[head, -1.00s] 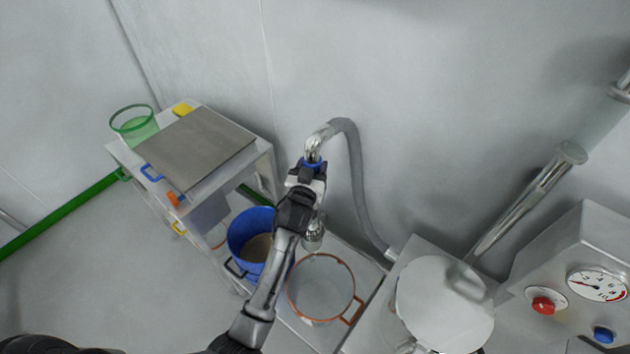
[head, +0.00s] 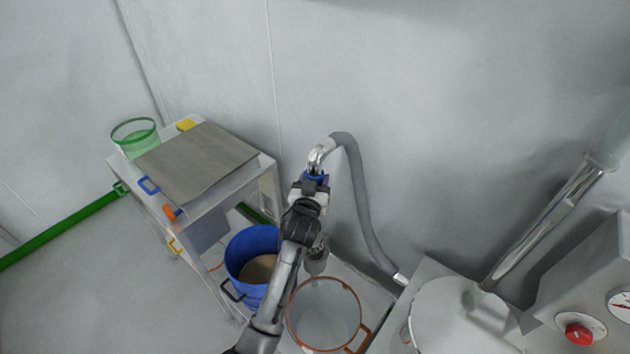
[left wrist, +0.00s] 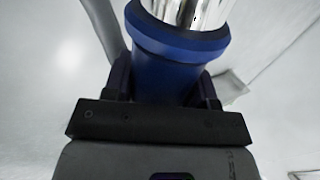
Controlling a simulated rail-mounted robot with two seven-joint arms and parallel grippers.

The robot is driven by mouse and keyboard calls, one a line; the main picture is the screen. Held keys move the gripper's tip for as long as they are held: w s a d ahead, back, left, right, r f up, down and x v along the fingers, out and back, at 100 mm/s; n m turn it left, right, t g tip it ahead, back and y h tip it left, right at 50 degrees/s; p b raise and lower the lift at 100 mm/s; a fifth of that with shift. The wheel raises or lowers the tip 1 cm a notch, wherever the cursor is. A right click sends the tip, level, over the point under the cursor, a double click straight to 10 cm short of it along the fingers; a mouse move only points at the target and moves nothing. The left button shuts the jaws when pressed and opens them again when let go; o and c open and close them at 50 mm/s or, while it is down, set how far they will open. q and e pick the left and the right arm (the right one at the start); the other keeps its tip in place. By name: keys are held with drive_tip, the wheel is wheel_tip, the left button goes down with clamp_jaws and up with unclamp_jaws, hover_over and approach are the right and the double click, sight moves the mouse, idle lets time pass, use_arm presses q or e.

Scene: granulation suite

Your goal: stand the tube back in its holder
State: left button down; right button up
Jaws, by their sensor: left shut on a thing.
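The tube is a shiny metal pipe (head: 318,155) with a bent top and a blue collar, joined to a grey hose. My left gripper (head: 315,181) is shut on the blue collar, which fills the middle of the left wrist view (left wrist: 180,60) between the fingers. A grey metal cylinder end (head: 317,258), apparently the tube's lower end, shows below the gripper, above the gap between two buckets. My arm hides the tube's middle. I cannot make out the holder. My right gripper is not in view.
A blue bucket (head: 236,246) with brown powder and an orange-rimmed bucket (head: 290,318) stand below. A grey-topped table (head: 200,160) is at left, with a green container (head: 135,140). The hose (head: 357,210) runs down to steel equipment at right. The wall is behind.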

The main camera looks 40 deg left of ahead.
use_arm(q)
wheel_tip(320, 180, down, 7)
drive_tip(key=b, duration=0.4)
drive_tip(key=shift+f, duration=0.15)
idle(0.4)
drive_tip(key=shift+c, duration=1.7)
unclamp_jaws()
drive_tip(key=shift+f, duration=0.1)
drive_tip(key=p+v, duration=0.1)
drive_tip(key=v, duration=0.6)
drive_tip(key=shift+s+d, duration=0.15)
drive_tip(key=shift+s, duration=0.1)
